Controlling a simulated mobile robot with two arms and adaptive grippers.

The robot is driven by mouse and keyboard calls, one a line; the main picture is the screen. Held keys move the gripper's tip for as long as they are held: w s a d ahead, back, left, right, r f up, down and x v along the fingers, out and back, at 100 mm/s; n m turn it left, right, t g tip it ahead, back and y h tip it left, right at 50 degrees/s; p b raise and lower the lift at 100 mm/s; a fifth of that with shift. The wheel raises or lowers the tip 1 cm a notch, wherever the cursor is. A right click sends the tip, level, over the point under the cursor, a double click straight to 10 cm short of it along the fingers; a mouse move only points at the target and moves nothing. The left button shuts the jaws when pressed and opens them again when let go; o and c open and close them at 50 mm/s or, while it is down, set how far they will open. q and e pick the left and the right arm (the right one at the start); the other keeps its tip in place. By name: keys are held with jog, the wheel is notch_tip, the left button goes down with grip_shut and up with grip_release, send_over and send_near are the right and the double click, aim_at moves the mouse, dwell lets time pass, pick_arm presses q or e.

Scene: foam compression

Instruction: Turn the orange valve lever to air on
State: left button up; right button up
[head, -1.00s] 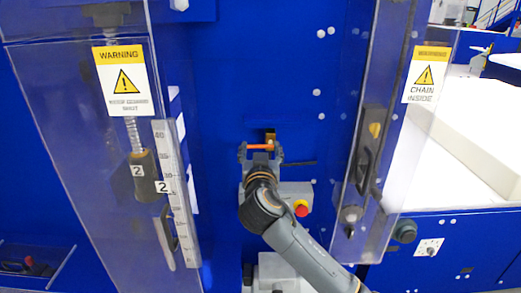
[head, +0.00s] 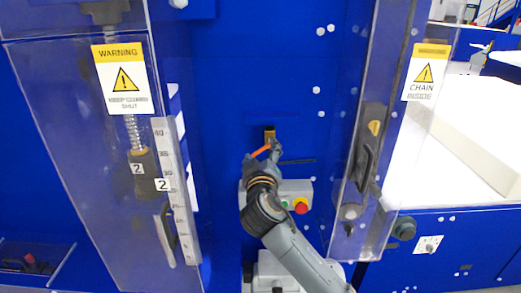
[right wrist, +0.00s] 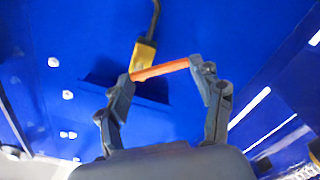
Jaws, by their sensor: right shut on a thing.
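The orange valve lever (head: 261,150) is on the blue machine panel, tilted, its left end lower than its right in the head view. In the right wrist view the orange lever (right wrist: 160,70) runs between the two fingertips, beside a yellow valve body (right wrist: 143,53) with a dark hose above it. The yellow valve body also shows in the head view (head: 269,134). My right gripper (head: 263,153) is shut on the lever, with a finger at each end of it. It shows close up in the right wrist view (right wrist: 163,74). My left gripper is out of view.
A grey box with a red button (head: 301,206) on it sits just below the right gripper. A clear guard door (head: 90,190) with a warning label stands to the left. Another clear guard (head: 400,170) stands to the right. A white foam block (head: 465,145) lies at far right.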

jog(key=n+p, duration=0.1)
jog(key=n, duration=0.2)
jog(key=d+f+n+p, duration=0.1)
jog(key=n+p, duration=0.1)
jog(key=n, duration=0.1)
jog(key=d+n+p, duration=0.1)
jog(key=n, duration=0.3)
jog(key=shift+f+p, duration=0.2)
jog(key=shift+p, duration=0.15)
jog(key=shift+n, duration=0.3)
jog(key=o, duration=1.2)
jog(key=shift+c, duration=0.2)
jog(key=shift+s, duration=0.1)
jog(key=s, duration=1.1)
jog(key=shift+s, duration=0.4)
